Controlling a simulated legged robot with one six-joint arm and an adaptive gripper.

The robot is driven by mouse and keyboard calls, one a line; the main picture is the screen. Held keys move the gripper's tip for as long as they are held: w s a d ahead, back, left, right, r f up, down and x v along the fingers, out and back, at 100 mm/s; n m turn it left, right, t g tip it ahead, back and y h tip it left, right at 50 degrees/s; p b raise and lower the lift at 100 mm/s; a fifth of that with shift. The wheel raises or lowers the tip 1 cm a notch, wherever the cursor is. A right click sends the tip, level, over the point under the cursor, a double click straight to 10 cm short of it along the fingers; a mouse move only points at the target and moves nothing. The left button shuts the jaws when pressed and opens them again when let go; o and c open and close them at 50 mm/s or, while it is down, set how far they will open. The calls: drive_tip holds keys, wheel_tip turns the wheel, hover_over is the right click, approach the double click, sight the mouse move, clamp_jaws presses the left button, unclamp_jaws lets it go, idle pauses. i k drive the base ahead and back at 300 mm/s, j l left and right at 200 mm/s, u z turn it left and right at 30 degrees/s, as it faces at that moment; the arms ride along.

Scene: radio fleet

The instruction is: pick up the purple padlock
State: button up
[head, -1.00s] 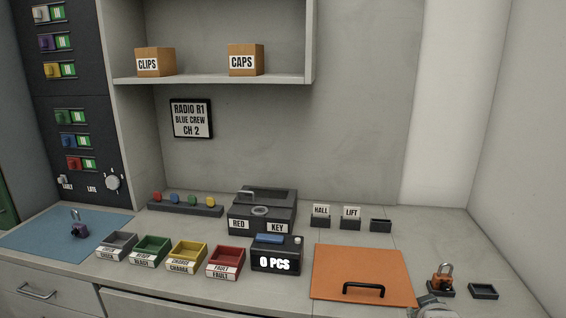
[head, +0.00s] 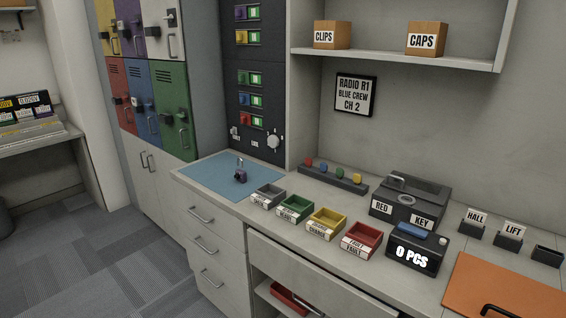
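The purple padlock (head: 240,177) stands on the blue mat (head: 205,176) at the left end of the counter. Its body is small and dark purple, and its metal shackle points up. Nothing touches it in this view. My gripper is not in view.
Small labelled bins, grey, green, yellow (head: 326,224) and red (head: 362,239), line the counter's front edge right of the mat. A dark rack with coloured knobs (head: 333,178) stands behind them. Coloured lockers (head: 170,110) are at the left. Floor (head: 120,265) is clear before the drawers.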

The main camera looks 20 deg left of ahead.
sight(243, 175)
drive_tip(key=u, duration=1.35)
drive_tip(key=i+j+z, duration=0.1)
drive_tip(key=z, duration=0.55)
drive_tip(key=i+j+z, duration=0.35)
drive_tip(key=j, duration=0.3)
drive_tip(key=i+j+z, duration=0.2)
drive_tip(key=j, duration=0.2)
drive_tip(key=i+j+z, duration=0.2)
drive_tip(key=j, duration=0.15)
drive_tip(key=i+j, duration=0.1)
drive_tip(key=j, duration=0.3)
drive_tip(key=i+j, duration=0.1)
drive_tip(key=j, duration=0.3)
drive_tip(key=i+j, duration=0.15)
drive_tip(key=j, duration=0.25)
drive_tip(key=i+j+z, duration=0.1)
drive_tip(key=j, duration=0.3)
drive_tip(key=i+j, duration=0.1)
drive_tip(key=j, duration=0.3)
drive_tip(key=i+j, duration=0.1)
drive_tip(key=j, duration=0.35)
